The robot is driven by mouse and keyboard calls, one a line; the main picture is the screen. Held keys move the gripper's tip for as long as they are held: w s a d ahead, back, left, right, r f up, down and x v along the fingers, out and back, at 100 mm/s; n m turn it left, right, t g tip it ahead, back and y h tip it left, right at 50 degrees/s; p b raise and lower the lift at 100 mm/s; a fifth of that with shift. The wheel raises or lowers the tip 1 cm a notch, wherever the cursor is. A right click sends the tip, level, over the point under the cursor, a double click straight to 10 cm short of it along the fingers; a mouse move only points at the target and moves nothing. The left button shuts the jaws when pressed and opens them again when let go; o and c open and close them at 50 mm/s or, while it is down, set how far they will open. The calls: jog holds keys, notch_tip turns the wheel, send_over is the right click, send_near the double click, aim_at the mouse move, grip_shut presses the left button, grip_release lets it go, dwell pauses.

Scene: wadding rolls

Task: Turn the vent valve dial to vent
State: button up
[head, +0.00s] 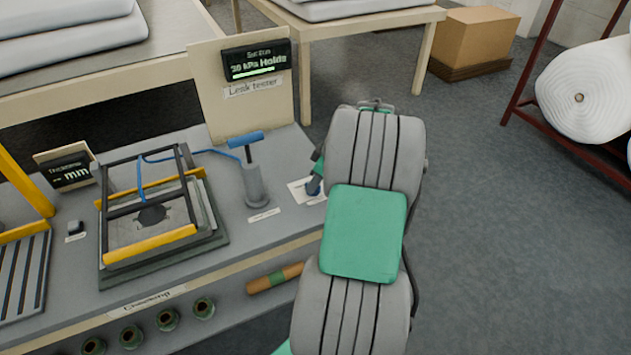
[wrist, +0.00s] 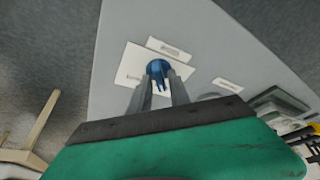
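The vent valve dial (wrist: 158,69) is a small round blue knob on a white label plate, at upper centre in the wrist view. In the head view the dark blue dial (head: 313,187) shows partly beside my arm, on the right end of the bench. My gripper (wrist: 159,80) points down at the dial, with its two grey fingers apart on either side of it. I cannot tell whether they touch it. The plate's lettering is too small to read. The leak tester display (head: 256,60) reads about 30 kPa and "Holds", with a green bar.
A blue-handled hand pump (head: 252,178) stands left of the dial. A black and yellow frame fixture (head: 150,215) sits further left on the bench (head: 290,150). The leak tester board rises behind. Open floor lies to the right, with a red rack of white rolls (head: 590,90).

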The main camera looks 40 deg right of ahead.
grip_shut()
jog(key=shift+m, duration=0.4)
jog(key=m+b, duration=0.1)
jog(key=m+h+b, duration=0.1)
jog(key=shift+a+f+m+t, duration=0.1)
jog(key=shift+a+m+t, duration=0.05)
jog(key=shift+m+t, duration=0.2)
jog(key=m+h+b, duration=0.1)
jog(key=m, duration=0.2)
jog(key=shift+a+m+h, duration=0.1)
jog(key=shift+m+h, duration=0.25)
jog(key=shift+h, duration=0.05)
jog(key=m+h+b, duration=0.1)
jog(key=m, duration=0.1)
jog(key=m+g, duration=0.1)
jog(key=m, duration=0.2)
jog(key=shift+w+a+h+b, duration=0.1)
jog(key=shift+h+b, duration=0.25)
jog(key=shift+h, duration=0.05)
jog(key=shift+m+g+h+b, duration=0.3)
jog(key=shift+m+g+h, duration=0.25)
jog(key=shift+m, duration=1.25)
jog(key=shift+o, duration=1.4)
grip_release()
